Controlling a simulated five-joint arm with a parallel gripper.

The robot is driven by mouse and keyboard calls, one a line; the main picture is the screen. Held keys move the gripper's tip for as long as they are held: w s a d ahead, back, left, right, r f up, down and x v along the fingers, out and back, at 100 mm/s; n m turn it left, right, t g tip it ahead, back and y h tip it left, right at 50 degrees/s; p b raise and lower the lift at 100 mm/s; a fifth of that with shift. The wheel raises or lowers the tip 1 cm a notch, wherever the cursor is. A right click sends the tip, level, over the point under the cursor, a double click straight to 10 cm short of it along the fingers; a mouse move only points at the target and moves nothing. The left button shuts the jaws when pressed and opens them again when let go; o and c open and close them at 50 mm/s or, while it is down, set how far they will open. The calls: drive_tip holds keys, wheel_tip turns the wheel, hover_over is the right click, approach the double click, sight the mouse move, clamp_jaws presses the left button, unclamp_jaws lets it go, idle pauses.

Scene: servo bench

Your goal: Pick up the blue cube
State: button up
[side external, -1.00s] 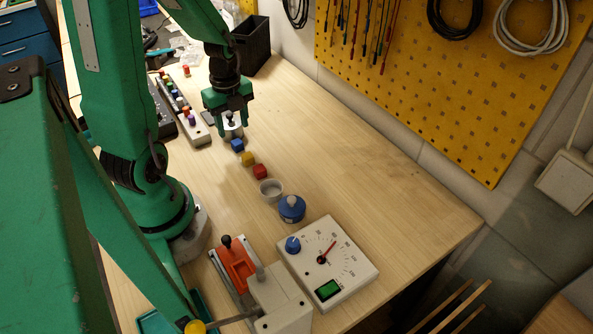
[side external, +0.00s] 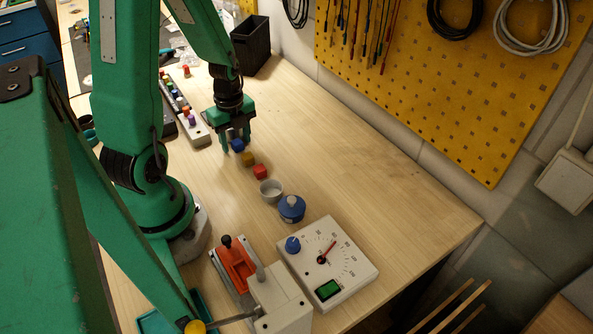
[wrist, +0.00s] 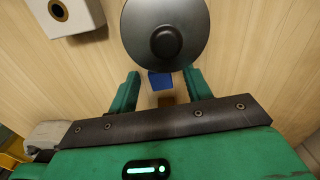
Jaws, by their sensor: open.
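The blue cube (side external: 238,145) sits on the wooden bench at the head of a short row of cubes. It also shows in the wrist view (wrist: 160,81), between my two fingers and partly hidden by a dark round part. My gripper (side external: 236,150) is open, with its fingers low around or just above the blue cube. In the wrist view my gripper (wrist: 158,84) has a finger on each side of the cube, with visible gaps. I cannot tell whether a finger touches it.
A rack of coloured pieces (side external: 190,120) stands to the left. The bench to the right is clear.

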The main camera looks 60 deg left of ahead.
sight(236, 140)
idle(0.4)
drive_tip(key=c, duration=1.1)
drive_tip(key=shift+o, duration=0.2)
drive_tip(key=shift+r, duration=0.1)
drive_tip(key=shift+r, duration=1.75)
drive_tip(key=d+r, duration=0.7)
drive_tip(key=d, duration=0.4)
drive_tip(key=shift+w+d+r, duration=0.15)
drive_tip(key=shift+w+d, duration=0.15)
drive_tip(key=shift+w, duration=0.1)
